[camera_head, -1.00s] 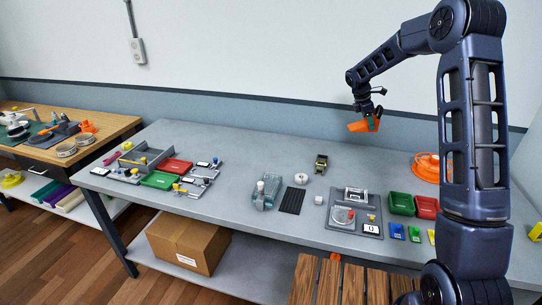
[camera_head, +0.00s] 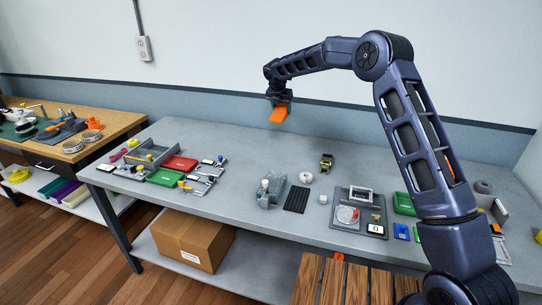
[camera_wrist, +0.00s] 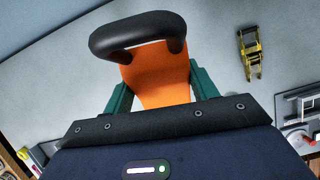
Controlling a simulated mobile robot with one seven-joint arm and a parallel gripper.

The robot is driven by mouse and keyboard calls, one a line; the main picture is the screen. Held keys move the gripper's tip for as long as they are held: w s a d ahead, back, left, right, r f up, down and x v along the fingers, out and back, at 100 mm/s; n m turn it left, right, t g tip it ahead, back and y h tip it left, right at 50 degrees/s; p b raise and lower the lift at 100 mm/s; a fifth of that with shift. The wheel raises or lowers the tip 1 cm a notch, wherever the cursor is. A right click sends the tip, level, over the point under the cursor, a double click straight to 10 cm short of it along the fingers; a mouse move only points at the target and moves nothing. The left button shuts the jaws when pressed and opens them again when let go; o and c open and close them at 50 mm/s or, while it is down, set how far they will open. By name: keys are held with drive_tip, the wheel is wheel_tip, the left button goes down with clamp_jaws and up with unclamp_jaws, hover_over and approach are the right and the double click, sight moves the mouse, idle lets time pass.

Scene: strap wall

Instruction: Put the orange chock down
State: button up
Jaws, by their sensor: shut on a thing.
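The orange chock (camera_head: 279,114) is held in my gripper (camera_head: 279,102), above the back of the grey table (camera_head: 235,135). In the wrist view the chock (camera_wrist: 158,75) sits between two green fingers of my gripper (camera_wrist: 160,95), which are shut on it. A black loop-shaped handle (camera_wrist: 135,35) shows at the chock's far end. The chock is in the air, apart from the tabletop. Its underside is hidden.
A brass-coloured ratchet buckle (camera_head: 326,161) lies right of the chock, and also shows in the wrist view (camera_wrist: 250,52). A white roll (camera_head: 306,177), a clear bottle (camera_head: 270,189) and a black ribbed mat (camera_head: 296,199) lie nearer the front. The table's back middle is clear.

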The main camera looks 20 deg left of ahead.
drive_tip(key=shift+n+y, duration=0.3)
drive_tip(key=shift+n, duration=0.4)
drive_tip(key=a+f, duration=0.1)
drive_tip(key=f, duration=0.5)
drive_tip(key=a+f, duration=0.1)
drive_tip(key=f, duration=0.6)
drive_tip(key=s+a+f, duration=0.1)
drive_tip(key=a+f, duration=0.1)
drive_tip(key=f, duration=0.5)
drive_tip(key=shift+s, duration=0.1)
drive_tip(key=shift+f, duration=0.15)
drive_tip(key=o, duration=1.2)
drive_tip(key=shift+o, duration=0.2)
drive_tip(key=v, duration=1.2)
